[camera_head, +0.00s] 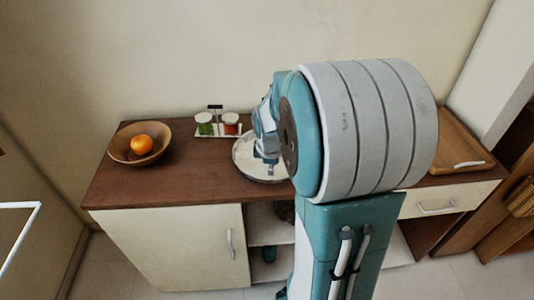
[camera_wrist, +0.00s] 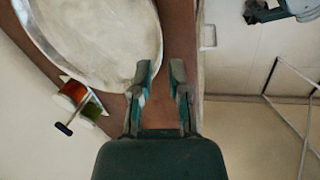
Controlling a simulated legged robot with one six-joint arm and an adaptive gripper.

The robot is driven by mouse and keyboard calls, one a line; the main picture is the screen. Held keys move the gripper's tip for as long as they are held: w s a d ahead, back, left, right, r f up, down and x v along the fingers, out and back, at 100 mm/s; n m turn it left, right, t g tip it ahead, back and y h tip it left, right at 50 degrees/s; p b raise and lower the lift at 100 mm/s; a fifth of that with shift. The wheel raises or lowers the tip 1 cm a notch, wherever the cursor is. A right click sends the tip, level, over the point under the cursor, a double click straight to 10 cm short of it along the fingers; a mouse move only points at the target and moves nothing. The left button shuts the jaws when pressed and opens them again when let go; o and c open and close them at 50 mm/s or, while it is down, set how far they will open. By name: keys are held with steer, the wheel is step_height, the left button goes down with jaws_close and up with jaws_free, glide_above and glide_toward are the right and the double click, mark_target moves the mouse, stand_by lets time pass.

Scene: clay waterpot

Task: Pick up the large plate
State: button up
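The large plate (camera_head: 244,158) is round and pale with a thin darker rim. It lies on the brown counter top, partly hidden by my arm in the head view. In the wrist view the plate (camera_wrist: 95,35) fills the upper left. My gripper (camera_wrist: 161,72) is open, with bare brown counter showing between its fingers. Its left fingertip overlaps the plate's rim in the wrist view; I cannot tell whether they touch. In the head view my gripper (camera_head: 267,168) is over the front part of the plate.
A wooden bowl (camera_head: 123,149) with an orange (camera_head: 142,144) stands at the counter's left. A small rack with a green jar (camera_head: 205,123) and a red jar (camera_head: 231,123) stands behind the plate. A wooden tray (camera_head: 455,140) lies at right. The counter's front left is clear.

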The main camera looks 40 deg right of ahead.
mark_target(269, 180)
steer(key=x, duration=0.3)
steer(key=shift+d+f, duration=0.1)
steer(key=shift+f, duration=0.1)
steer(key=x, duration=0.4)
steer(key=shift+w+a, duration=0.35)
steer(key=shift+a, duration=0.1)
steer(key=shift+w+d+f, duration=0.1)
steer(key=shift+d+f, duration=0.05)
steer(key=shift+f, duration=0.4)
steer(key=shift+d, duration=0.1)
jaws_close()
